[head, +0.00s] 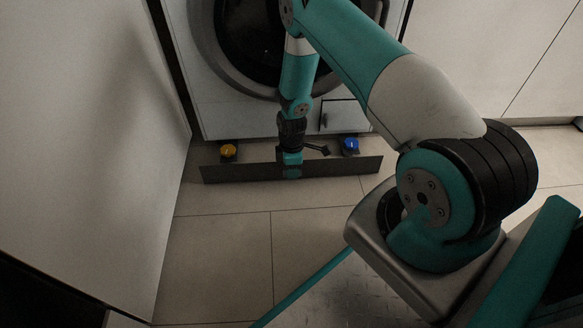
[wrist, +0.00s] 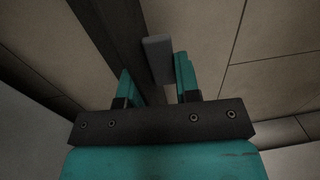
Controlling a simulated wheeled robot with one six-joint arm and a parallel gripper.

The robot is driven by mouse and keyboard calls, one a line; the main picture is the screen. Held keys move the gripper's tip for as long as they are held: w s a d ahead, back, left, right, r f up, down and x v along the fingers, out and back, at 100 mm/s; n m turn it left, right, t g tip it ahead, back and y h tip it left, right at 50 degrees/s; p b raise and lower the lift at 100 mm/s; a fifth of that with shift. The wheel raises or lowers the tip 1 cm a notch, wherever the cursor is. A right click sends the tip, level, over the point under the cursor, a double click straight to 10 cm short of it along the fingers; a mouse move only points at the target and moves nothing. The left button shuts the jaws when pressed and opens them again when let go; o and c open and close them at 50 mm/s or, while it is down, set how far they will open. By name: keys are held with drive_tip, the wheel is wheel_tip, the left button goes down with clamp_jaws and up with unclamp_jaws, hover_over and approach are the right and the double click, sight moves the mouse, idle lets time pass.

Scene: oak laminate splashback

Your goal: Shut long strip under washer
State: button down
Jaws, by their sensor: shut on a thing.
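The long strip (head: 235,174) is a dark, low panel standing on edge just above the floor, in front of the washer (head: 240,118) and apart from its base. In the wrist view the strip (wrist: 108,28) runs down from the top and passes between my fingers. My gripper (head: 291,165) reaches down onto the middle of the strip and is shut on it; it also shows in the wrist view (wrist: 155,80). A grey block (wrist: 158,58) sits against the strip beside the right finger. The fingers hide part of the contact.
A small flap (head: 343,116) is on the washer's lower right. A white panel (head: 90,130) bounds the left. The tiled floor (head: 225,250) in front is clear.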

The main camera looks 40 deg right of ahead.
drive_tip(key=shift+w+r, duration=0.15)
drive_tip(key=shift+r, duration=0.15)
